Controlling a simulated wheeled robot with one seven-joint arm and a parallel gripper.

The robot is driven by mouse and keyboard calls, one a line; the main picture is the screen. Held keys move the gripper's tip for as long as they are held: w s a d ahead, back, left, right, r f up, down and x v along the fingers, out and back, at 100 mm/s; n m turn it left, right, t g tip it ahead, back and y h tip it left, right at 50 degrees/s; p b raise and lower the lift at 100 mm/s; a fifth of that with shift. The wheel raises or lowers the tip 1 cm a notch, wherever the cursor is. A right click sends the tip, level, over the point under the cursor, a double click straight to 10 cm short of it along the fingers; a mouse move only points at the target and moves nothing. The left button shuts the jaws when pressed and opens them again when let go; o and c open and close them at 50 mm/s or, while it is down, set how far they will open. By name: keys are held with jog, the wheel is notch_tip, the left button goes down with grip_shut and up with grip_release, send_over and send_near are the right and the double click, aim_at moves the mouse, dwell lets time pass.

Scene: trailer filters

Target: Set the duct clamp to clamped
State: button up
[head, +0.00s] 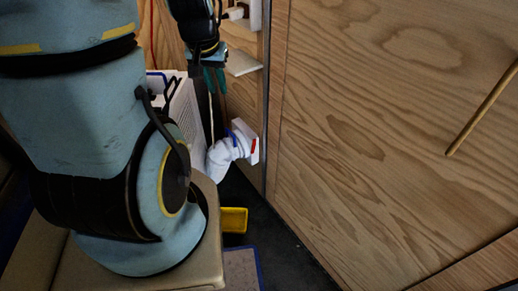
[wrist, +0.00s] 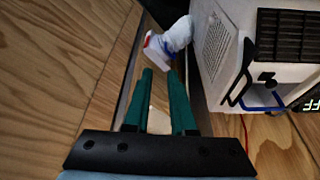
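A white duct (head: 222,155) bends up from beside the white machine to a white wall fitting (head: 246,141). A blue part (head: 231,137) sits near the joint and a red part (head: 253,146) is on the fitting. I cannot tell which of them is the duct clamp, or its setting. In the wrist view the duct (wrist: 180,34) and the red part (wrist: 147,38) lie beyond my fingertips. My gripper (head: 212,90) points down, above and apart from the duct. Its teal fingers (wrist: 160,74) stand apart with nothing between them.
A white machine (wrist: 219,45) with a dark grille and blue handle stands close beside the duct. A wooden wall panel (head: 390,130) with a wooden bar (head: 482,108) fills the right. A yellow bin (head: 233,220) is on the dark floor (head: 275,245). A small white shelf (head: 243,62) is near my gripper.

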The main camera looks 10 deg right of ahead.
jog(key=w+d+f+b, duration=0.1)
jog(key=f+b, duration=0.1)
jog(key=f, duration=0.1)
jog(key=w+d+f+m+t+b, duration=0.1)
jog(key=w+d+f+b, duration=0.1)
jog(key=f, duration=0.1)
jog(key=w+d+f+m+t+b, duration=0.1)
jog(key=f+b, duration=0.1)
jog(key=f, duration=0.2)
jog(key=shift+w+d, duration=0.2)
jog(key=shift+d, duration=0.15)
grip_shut()
jog(key=d+f+m+t+y+b, duration=0.1)
jog(key=d+f+m+t+b, duration=0.2)
jog(key=f+b, duration=0.6)
jog(key=w+d+f+m+t+y+b, duration=0.1)
jog(key=d+f+m+t+b, duration=0.3)
jog(key=f+b, duration=0.5)
jog(key=w+d+f+m+t+y+b, duration=0.1)
jog(key=d+f+m+t+b, duration=0.2)
jog(key=f+m+b, duration=0.3)
notch_tip(320, 180, down, 5)
jog(key=t+b, duration=0.1)
jog(key=b, duration=0.2)
jog(key=shift+w+d+t, duration=0.15)
jog(key=shift+w+t, duration=0.05)
jog(key=shift+t, duration=0.2)
